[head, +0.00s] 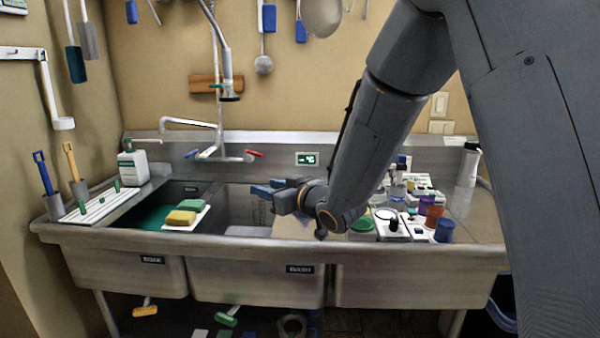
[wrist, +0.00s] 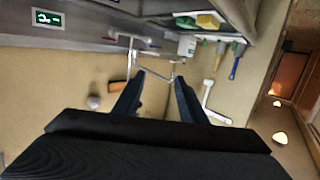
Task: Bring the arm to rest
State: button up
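My gripper (head: 266,187) is at the end of my dark grey arm, which reaches down from the upper right in the head view. It hangs over the middle of the steel sink (head: 260,252), pointing left. In the wrist view its two dark blue fingers (wrist: 159,78) stand apart with nothing between them. The wall and tap pipe show beyond them. My forearm hides part of the sink's back edge and the right basin.
A tap (head: 228,95) rises behind the sink. Green and yellow sponges (head: 186,212) lie left of my gripper, and a soap bottle (head: 132,165) stands at the back left. Several jars and lids, including a blue cup (head: 444,230), crowd the right side. Tools hang on the wall.

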jog(key=s+d+f+m+g+h+b, duration=0.25)
jog(key=s+d+f+h, duration=0.25)
jog(key=d+f, duration=0.45)
jog(key=s+d+f+m+g+h+b, duration=0.2)
jog(key=s+d+f+m+g+h, duration=0.25)
jog(key=d, duration=0.75)
jog(key=s+d+f+g+b, duration=0.1)
jog(key=s+d+f+g, duration=0.1)
jog(key=s, duration=0.8)
jog(key=s+d+f+m+g+b, duration=0.1)
jog(key=s+d+f+g, duration=0.2)
jog(key=s, duration=0.8)
notch_tip(320, 180, down, 3)
jog(key=shift+s+d+r+h+b, duration=0.2)
jog(key=shift+d+h+b, duration=0.2)
jog(key=shift+h, duration=0.05)
